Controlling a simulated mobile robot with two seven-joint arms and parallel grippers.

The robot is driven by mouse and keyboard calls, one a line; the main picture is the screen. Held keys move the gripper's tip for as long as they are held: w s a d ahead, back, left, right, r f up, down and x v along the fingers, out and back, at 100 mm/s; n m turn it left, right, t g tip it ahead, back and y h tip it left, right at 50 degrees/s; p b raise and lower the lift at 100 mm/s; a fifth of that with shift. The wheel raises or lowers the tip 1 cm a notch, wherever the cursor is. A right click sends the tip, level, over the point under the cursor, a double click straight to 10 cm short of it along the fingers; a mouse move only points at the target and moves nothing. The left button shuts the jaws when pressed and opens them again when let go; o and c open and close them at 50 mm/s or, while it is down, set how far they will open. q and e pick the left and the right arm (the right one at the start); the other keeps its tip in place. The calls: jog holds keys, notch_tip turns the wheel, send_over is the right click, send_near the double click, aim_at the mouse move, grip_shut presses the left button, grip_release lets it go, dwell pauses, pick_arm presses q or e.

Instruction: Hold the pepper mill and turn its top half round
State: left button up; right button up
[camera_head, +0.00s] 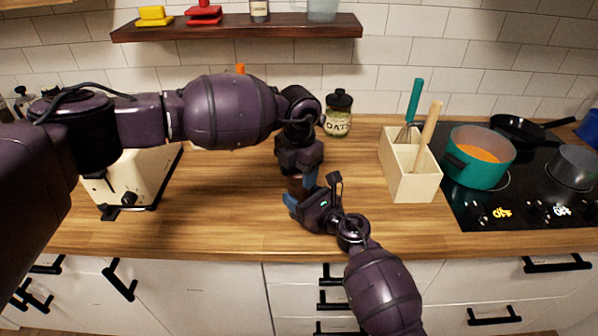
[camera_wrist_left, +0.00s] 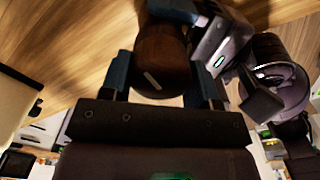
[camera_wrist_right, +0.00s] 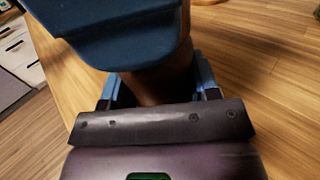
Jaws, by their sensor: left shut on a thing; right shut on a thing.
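The pepper mill is dark brown wood and stands between my two grippers above the wooden counter; only a small part of the pepper mill (camera_head: 297,187) shows in the head view. In the left wrist view the pepper mill (camera_wrist_left: 160,62) has a small light mark on its side. My left gripper (camera_head: 303,172) comes from above and is shut on the upper part. My right gripper (camera_head: 298,203) comes from the front and is shut on the lower part. In the right wrist view the pepper mill (camera_wrist_right: 165,82) is partly hidden by a blue finger of my left gripper.
A cream toaster (camera_head: 135,180) stands at the left. A utensil holder (camera_head: 408,168) with a whisk, a teal pot (camera_head: 478,155) and the black hob are at the right. A dark shelf (camera_head: 240,27) hangs above.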

pick_arm(q)
jog(key=m, duration=0.4)
jog(key=shift+m, duration=0.3)
jog(key=m, duration=0.3)
jog(key=shift+m, duration=0.4)
jog(key=m, duration=0.3)
jog(key=shift+w, duration=0.1)
pick_arm(e)
jog(key=shift+d, duration=0.1)
pick_arm(q)
jog(key=shift+w+m, duration=0.1)
jog(key=shift+m, duration=1.9)
jog(key=o, duration=0.9)
notch_tip(320, 180, up, 12)
jog(key=shift+r, duration=0.1)
